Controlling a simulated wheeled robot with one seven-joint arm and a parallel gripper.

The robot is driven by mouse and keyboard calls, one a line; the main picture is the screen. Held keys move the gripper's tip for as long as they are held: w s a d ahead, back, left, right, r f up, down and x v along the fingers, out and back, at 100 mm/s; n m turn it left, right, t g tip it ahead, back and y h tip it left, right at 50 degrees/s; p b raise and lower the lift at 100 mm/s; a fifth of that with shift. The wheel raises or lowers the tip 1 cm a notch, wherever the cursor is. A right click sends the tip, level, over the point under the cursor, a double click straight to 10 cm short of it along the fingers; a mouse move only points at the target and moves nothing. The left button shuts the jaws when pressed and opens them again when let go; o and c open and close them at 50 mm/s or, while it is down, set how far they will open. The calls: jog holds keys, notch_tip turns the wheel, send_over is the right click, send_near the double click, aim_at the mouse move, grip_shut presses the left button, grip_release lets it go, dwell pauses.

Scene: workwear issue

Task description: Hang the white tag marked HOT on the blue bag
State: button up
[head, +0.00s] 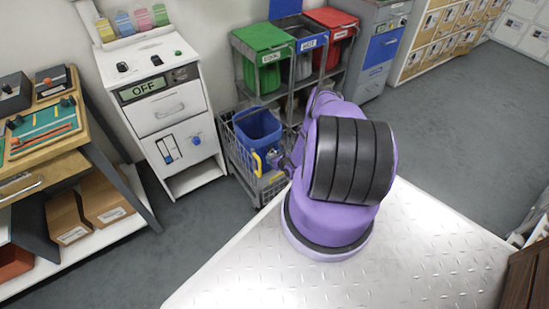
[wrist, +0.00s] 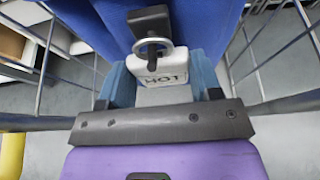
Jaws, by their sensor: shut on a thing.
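The white tag marked HOT (wrist: 178,80) is between the two blue fingers of my gripper (wrist: 162,70) in the wrist view. My gripper is shut on it. A metal ring (wrist: 153,44) shows at the tag's far side, in front of a dark fitting (wrist: 148,19) on the blue bag (wrist: 95,22). I cannot tell whether the ring is around part of the fitting or only in front of it. In the head view the blue bag (head: 257,127) stands in a wire cart, and my purple arm hides most of my gripper and the tag.
The wire cart (head: 236,150) has a yellow handle (head: 257,165), and its bars flank my gripper. A white cabinet reading OFF (head: 158,110) stands to the left. Green (head: 262,40), blue and red (head: 331,18) bins stand behind. Grey floor is clear at right.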

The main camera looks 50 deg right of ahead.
dwell(0.4)
jog(key=o, duration=1)
jog(key=v, duration=1)
jog(key=shift+s+r, duration=0.15)
jog(key=shift+s, duration=0.2)
